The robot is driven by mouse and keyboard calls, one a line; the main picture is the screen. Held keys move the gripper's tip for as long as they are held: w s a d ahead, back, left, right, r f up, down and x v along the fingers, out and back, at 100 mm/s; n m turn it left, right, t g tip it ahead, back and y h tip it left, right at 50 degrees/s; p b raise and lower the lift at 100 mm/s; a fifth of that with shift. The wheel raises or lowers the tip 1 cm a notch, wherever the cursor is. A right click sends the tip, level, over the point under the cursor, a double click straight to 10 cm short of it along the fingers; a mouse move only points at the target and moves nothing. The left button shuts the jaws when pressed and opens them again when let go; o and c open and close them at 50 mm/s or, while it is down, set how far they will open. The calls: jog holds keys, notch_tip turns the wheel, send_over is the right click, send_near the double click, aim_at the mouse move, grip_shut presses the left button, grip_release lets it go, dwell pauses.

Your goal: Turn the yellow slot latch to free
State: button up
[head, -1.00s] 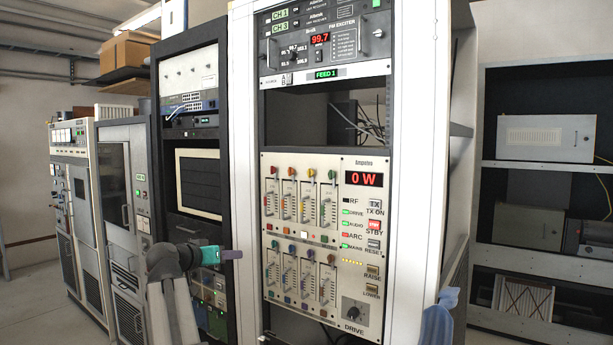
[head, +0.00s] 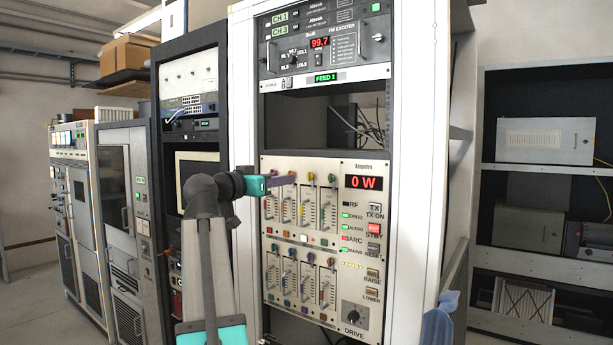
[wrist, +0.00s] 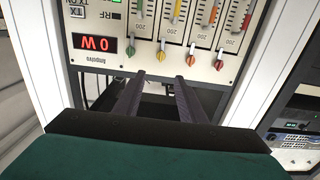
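The yellow slot latch (head: 311,174) is a small tab at the top of the amplifier panel's upper row of slots, between an orange latch (head: 291,172) and a green latch (head: 332,177). In the wrist view, turned upside down, the yellow latch (wrist: 161,55) stands roughly upright, just beyond the gap between my fingertips. My gripper (head: 294,178) is beside the upper row in the head view. In the wrist view, my gripper (wrist: 159,77) is open, its two dark fingers apart with nothing between them. I see no contact with the latch.
A red latch (head: 272,170) sits left of the orange one; the wrist view also shows this red latch (wrist: 218,65). A lower row of slots (head: 301,275) has more coloured latches. The red display (head: 364,181) reads 0 W. An open rack bay (head: 300,120) lies above the panel.

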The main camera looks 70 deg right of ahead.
aim_at(308, 174)
jog(key=shift+d, duration=0.1)
jog(key=p+x, duration=0.4)
jog(key=x, duration=0.9)
jog(key=shift+s+d+p, duration=0.1)
jog(key=shift+d+p, duration=0.2)
jog(key=shift+p, duration=0.05)
